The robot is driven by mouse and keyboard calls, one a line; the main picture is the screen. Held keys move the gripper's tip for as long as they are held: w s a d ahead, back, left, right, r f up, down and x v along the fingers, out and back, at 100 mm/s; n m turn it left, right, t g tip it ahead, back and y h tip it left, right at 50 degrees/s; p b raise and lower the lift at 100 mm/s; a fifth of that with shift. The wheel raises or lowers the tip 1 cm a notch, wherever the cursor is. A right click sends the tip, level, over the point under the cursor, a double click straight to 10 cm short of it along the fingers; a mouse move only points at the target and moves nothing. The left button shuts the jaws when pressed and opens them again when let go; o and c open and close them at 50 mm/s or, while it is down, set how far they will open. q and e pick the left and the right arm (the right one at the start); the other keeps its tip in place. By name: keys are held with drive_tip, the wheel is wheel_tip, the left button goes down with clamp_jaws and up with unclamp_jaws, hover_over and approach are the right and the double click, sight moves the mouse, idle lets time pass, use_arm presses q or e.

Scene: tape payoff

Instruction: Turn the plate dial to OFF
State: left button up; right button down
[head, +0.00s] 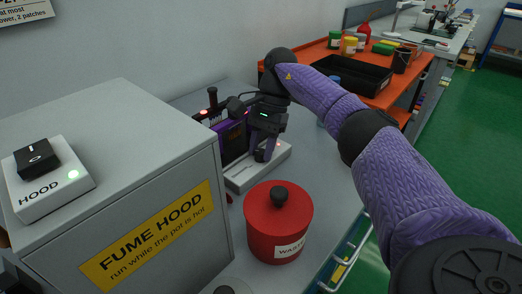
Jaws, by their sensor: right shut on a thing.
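My right gripper (264,156) reaches down beside the grey fume hood, its purple fingers at a low white unit (243,178). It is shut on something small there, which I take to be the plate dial. The dial itself and its markings are hidden by the fingers, so its setting cannot be read. A dark purple and black body (233,143) stands just left of the fingers, partly behind the hood. My left gripper is not in view.
The fume hood (150,215), with a HOOD switch box (52,180) showing a green light, fills the left. A red lidded waste bin (278,232) stands in front of the white unit. An orange bench (395,92) with a black tray (345,72) is behind my right arm.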

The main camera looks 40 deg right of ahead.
drive_tip(key=shift+f+n+g+b, duration=0.1)
drive_tip(key=shift+n+g+b, duration=0.2)
drive_tip(key=shift+n, duration=0.7)
drive_tip(key=n+g, duration=0.1)
drive_tip(key=n, duration=0.1)
drive_tip(key=shift+w+n+h, duration=0.1)
drive_tip(key=shift+n+h, duration=0.2)
drive_tip(key=shift+h, duration=0.1)
drive_tip(key=n, duration=0.2)
drive_tip(key=shift+n+g+h, duration=0.4)
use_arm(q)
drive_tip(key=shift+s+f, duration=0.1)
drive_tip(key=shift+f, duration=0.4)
use_arm(e)
drive_tip(key=shift+n, duration=0.8)
drive_tip(key=shift+g, duration=0.3)
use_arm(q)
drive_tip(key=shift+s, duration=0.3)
use_arm(e)
drive_tip(key=shift+c, duration=1.9)
unclamp_jaws()
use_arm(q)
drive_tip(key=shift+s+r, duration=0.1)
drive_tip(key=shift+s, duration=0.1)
